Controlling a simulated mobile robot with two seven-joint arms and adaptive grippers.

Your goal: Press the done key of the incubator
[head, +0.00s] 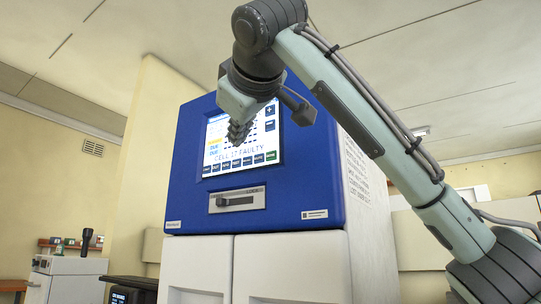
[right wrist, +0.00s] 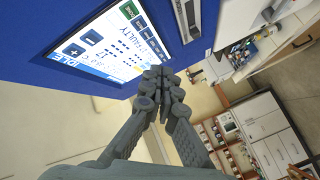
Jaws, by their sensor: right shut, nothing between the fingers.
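The incubator (head: 190,200) has a blue upper front with a lit screen (head: 215,128) reading "CELL 17 FAULTY". A row of small keys runs along the screen's lower edge. The green key (head: 271,156) at its right end looks like the done key, but its lettering is hard to read. It also shows in the right wrist view (right wrist: 129,11) at the screen's top. My right gripper (head: 238,134) is shut and empty in front of the screen, overlapping it above the key row. In the right wrist view its fingertips (right wrist: 164,82) appear apart from the panel. My left gripper is not in view.
A slotted lock plate (head: 237,199) sits below the screen, above white doors (head: 290,270). In the right wrist view, shelves and white cabinets (right wrist: 260,125) stand in the background. A white unit (head: 65,280) stands at far left.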

